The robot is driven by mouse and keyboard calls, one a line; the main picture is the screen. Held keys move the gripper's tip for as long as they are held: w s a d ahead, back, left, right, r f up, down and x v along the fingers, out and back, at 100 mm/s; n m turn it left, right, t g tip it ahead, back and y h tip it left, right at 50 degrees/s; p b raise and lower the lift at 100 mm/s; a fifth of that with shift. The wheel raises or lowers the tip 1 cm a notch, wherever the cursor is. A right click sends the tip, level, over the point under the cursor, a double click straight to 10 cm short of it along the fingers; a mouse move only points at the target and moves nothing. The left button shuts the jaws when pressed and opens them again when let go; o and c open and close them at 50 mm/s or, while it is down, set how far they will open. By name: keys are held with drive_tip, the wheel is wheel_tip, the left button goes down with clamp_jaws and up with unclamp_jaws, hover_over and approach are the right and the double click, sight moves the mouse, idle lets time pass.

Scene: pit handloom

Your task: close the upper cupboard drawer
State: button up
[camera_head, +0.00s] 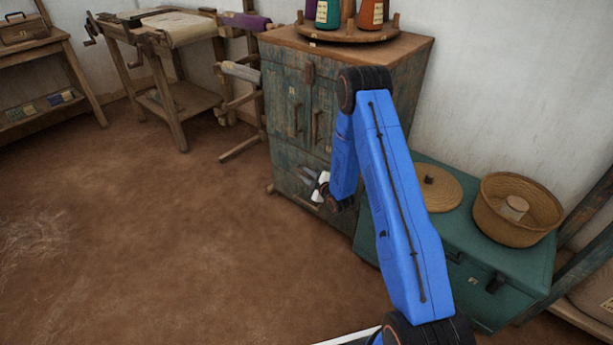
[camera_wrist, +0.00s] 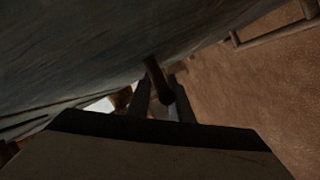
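The cupboard (camera_head: 287,95) is worn blue-green wood with two upper doors and drawer fronts below. The upper drawer (camera_head: 287,157) sits just under the doors; my arm partly hides its right side, and I cannot tell how far it stands out. My gripper (camera_head: 318,187) is low in front of the drawer fronts. In the wrist view its two dark fingers (camera_wrist: 162,103) are apart, with a dark handle (camera_wrist: 156,76) showing between them. I cannot tell whether the fingers touch the handle. A wooden surface (camera_wrist: 75,45) fills the upper left there.
A teal chest (camera_head: 480,275) with a basket (camera_head: 517,210) and a round woven lid (camera_head: 438,188) stands right of the cupboard. A round wooden tray (camera_head: 345,33) with thread cones is on top. A loom frame (camera_head: 160,75) stands left. The earth floor (camera_head: 170,240) in front is clear.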

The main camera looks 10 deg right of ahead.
drive_tip(key=shift+v, duration=3.7)
